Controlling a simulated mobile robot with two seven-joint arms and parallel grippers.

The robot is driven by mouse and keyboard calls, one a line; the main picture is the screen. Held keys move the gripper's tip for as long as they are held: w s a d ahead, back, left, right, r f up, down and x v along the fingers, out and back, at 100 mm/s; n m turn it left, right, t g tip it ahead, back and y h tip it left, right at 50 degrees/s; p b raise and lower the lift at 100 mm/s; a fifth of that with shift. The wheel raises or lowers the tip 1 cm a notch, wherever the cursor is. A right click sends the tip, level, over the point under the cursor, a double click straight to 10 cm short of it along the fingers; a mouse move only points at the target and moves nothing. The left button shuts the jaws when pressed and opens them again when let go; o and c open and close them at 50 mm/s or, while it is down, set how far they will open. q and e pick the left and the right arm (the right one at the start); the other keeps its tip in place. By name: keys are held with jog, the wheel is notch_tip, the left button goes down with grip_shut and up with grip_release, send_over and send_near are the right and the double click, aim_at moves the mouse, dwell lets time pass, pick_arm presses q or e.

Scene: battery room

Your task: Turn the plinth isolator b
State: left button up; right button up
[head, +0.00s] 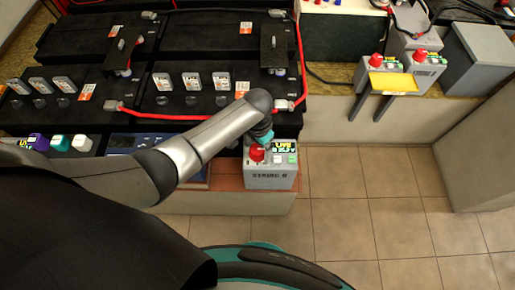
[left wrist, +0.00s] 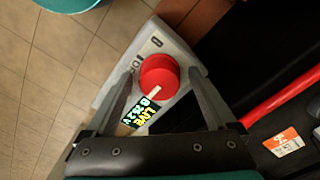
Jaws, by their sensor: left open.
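The plinth isolator b (head: 270,179) is a grey box marked STRING with a blurred last letter. It stands on a reddish ledge and has a red knob (head: 257,153) and a small lit display reading LIVE. In the left wrist view the red knob (left wrist: 160,82) has a white line on it, and the grey box face (left wrist: 118,92) lies below it. My left gripper (head: 264,137) is just above the box. In the left wrist view its open fingers (left wrist: 162,66) are on either side of the knob; I cannot tell whether they touch it. My right gripper is not in view.
Black battery blocks (head: 205,60) with red cables stand behind the ledge. More grey boxes with red knobs (head: 375,60) and a yellow plate (head: 393,82) are on the back-right shelf. A grey block (head: 470,150) stands at right. The tiled floor (head: 375,210) between is clear.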

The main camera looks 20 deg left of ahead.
pick_arm(q)
jog(key=c, duration=1.4)
